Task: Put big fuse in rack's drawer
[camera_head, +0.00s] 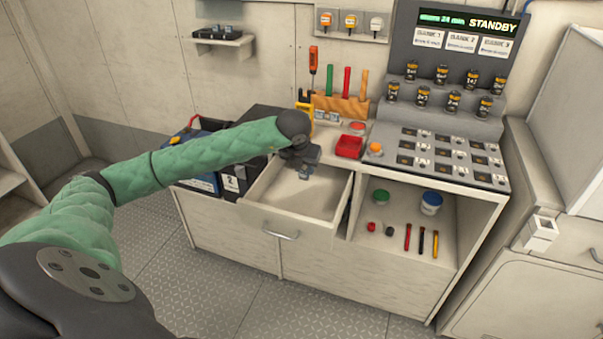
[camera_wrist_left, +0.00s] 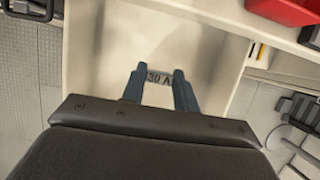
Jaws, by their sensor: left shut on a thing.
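The drawer (camera_head: 318,194) of the rack's counter is pulled open, and its pale floor looks empty. My left gripper (camera_head: 305,171) is over the back part of the drawer, fingers pointing down. I cannot tell how high the fuse is above the drawer floor. In the head view the fuse is too small to tell from the fingers. My right gripper is not in view.
A red bin (camera_head: 349,147) stands on the counter right of the drawer. An open shelf (camera_head: 400,215) beside it holds a green lid, a blue-lidded jar and several small items. Batteries (camera_head: 197,180) stand left. A panel (camera_head: 467,24) reading STANDBY rises behind several labelled dark cylinders.

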